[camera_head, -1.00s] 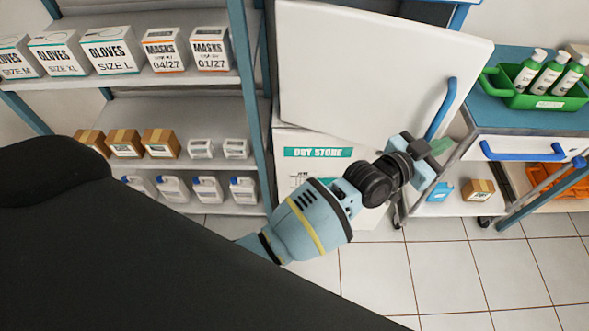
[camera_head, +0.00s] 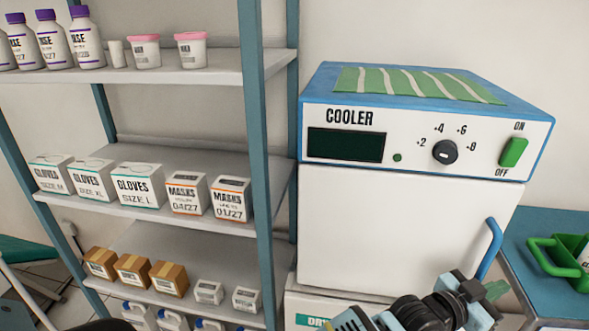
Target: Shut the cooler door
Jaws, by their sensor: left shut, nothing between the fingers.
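The cooler (camera_head: 330,117) is a white and blue box with a dark display, a dial and a green switch on its front panel. Its white door (camera_head: 390,230) lies across the front, directly below the panel, and looks flush or nearly so; I cannot see a clear gap. The blue door handle (camera_head: 489,248) is at the door's right side. My left gripper (camera_head: 492,290) is shut and empty at the lower right, in front of the door's lower right part near the handle. Whether it touches the door is unclear. My right gripper is out of view.
A shelf rack (camera_head: 258,150) with mask and glove boxes, cartons and bottles stands close on the left. A blue-topped cart (camera_head: 530,225) with a green caddy (camera_head: 555,262) is on the right. A dry store box (camera_head: 300,306) is below the cooler.

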